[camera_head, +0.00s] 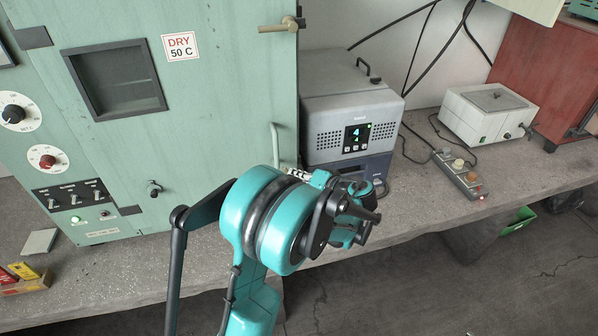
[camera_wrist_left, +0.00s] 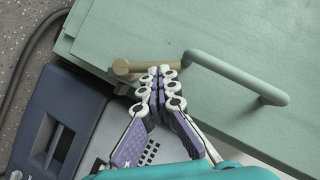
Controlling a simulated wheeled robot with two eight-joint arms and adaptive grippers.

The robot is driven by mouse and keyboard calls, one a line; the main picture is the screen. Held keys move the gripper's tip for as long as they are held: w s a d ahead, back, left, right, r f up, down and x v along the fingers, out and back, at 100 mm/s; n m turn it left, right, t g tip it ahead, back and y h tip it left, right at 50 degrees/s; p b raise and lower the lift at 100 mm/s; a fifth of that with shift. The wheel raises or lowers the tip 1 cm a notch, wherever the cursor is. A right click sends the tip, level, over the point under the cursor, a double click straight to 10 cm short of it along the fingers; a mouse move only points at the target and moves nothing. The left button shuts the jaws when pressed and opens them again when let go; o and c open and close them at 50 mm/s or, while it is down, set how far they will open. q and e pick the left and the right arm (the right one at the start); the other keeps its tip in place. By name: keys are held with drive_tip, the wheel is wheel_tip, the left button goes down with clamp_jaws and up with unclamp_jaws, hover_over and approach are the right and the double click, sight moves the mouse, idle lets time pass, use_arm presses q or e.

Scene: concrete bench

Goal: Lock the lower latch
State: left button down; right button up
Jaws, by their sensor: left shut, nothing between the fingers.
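The lower latch (camera_wrist_left: 135,67) is a brass-coloured lever with a rounded knob on the pale green cabinet door, seen in the left wrist view. It runs crosswise there, just left of the door's bar handle (camera_wrist_left: 240,76). My left gripper (camera_wrist_left: 158,73) is shut and empty, its fingertips right at the lever; I cannot tell whether they touch it. In the head view, my left gripper (camera_head: 299,174) is mostly hidden behind my teal wrist below the handle (camera_head: 275,146), and the lower latch is hidden. The brass upper latch (camera_head: 280,26) lies crosswise at the door edge. My right gripper is out of view.
A grey-blue device (camera_head: 350,105) with a small display stands close to the right of the cabinet (camera_head: 215,110). A power strip (camera_head: 460,173) and a white box (camera_head: 487,113) stand farther right on the concrete bench (camera_head: 425,205). Small yellow and red packets (camera_head: 22,272) lie at far left.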

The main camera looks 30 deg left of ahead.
use_arm(q)
drive_tip(key=s+a+n+t+h, duration=0.1)
drive_tip(key=s+a+f+n+t+h, duration=0.1)
drive_tip(key=n+h, duration=0.1)
drive_tip(key=s+a+f+n+t+h+p, duration=0.1)
drive_tip(key=n, duration=0.1)
drive_tip(key=shift+s+f+t+h, duration=0.15)
drive_tip(key=shift+t+h, duration=0.15)
drive_tip(key=shift+t, duration=0.1)
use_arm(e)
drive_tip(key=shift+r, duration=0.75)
use_arm(q)
drive_tip(key=shift+s+a+f, duration=0.1)
drive_tip(key=shift+s+f, duration=0.05)
drive_tip(key=shift+f, duration=0.1)
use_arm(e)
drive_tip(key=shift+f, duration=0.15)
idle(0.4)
